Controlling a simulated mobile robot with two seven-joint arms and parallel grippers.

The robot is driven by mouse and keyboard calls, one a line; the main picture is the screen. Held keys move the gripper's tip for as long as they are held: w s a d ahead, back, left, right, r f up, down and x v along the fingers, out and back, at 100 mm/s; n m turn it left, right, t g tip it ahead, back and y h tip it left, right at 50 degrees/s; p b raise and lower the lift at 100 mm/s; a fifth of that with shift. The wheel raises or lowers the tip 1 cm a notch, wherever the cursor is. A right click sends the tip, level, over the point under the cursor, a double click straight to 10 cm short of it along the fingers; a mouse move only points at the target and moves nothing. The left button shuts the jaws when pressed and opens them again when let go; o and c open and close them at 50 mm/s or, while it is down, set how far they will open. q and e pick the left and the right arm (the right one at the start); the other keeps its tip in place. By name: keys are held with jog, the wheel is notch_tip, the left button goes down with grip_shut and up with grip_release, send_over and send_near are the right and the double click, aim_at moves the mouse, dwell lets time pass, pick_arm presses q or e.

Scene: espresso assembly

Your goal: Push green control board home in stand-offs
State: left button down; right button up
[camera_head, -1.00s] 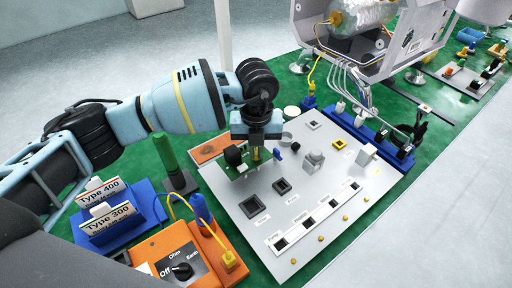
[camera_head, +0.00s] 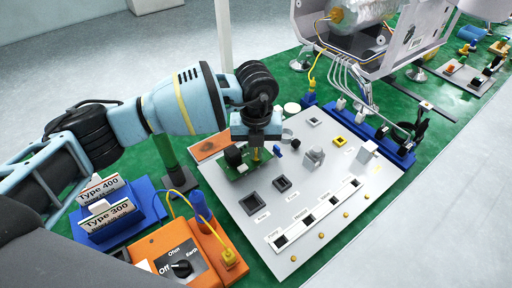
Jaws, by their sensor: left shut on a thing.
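The green control board (camera_head: 241,171) is at the upper left corner of the light grey panel (camera_head: 262,230). A black block (camera_head: 233,156) stands on it, and yellow and blue parts show at its right side. My left gripper (camera_head: 256,152) points down over the board, shut on it. The fingertips are small and partly hidden by the gripper body. The stand-offs are hidden under the board, so I cannot tell how far it sits in them. My right gripper is not in view.
An orange tester (camera_head: 170,245) with a dial and blue holders with Type 300 and Type 400 cards (camera_head: 110,210) stand at the left. A dark green post (camera_head: 166,150) stands close to my left arm. A blue connector rail (camera_head: 388,140) and a grey machine housing (camera_head: 400,35) lie behind the panel.

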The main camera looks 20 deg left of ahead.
pick_arm(q)
jog(key=shift+s+f, duration=0.1)
jog(key=shift+f, duration=0.35)
dwell(0.7)
jog(key=c, duration=1.5)
grip_release()
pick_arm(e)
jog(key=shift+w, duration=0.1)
pick_arm(q)
jog(key=shift+r, duration=0.15)
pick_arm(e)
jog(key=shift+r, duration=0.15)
pick_arm(q)
jog(key=shift+r+p, duration=0.5)
jog(key=shift+r, duration=0.15)
jog(key=shift+r+p, duration=1.4)
jog(key=shift+r, duration=0.95)
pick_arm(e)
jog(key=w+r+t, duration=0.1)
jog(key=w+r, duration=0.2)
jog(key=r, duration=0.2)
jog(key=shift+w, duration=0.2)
